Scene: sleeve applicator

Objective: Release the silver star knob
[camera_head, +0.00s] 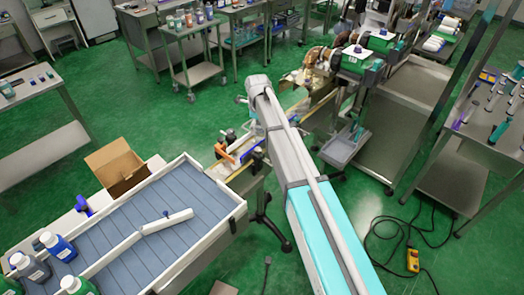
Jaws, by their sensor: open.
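My arm reaches up from the bottom of the view to its grey joint near the sleeve applicator (318,85). My gripper cannot be made out; the arm and the crowded machine parts hide that area. The silver star knob cannot be picked out at this size. An orange part (222,152) and dark fittings show on the machine's near left section, beside my arm. Whether anything touches the knob is hidden.
A conveyor table (120,235) with a white guide rail (167,221) and several bottles stands at lower left. A cardboard box (116,168) sits behind it. A steel cart (405,130) is right of the machine. Cables and a yellow control box (412,260) lie on the green floor.

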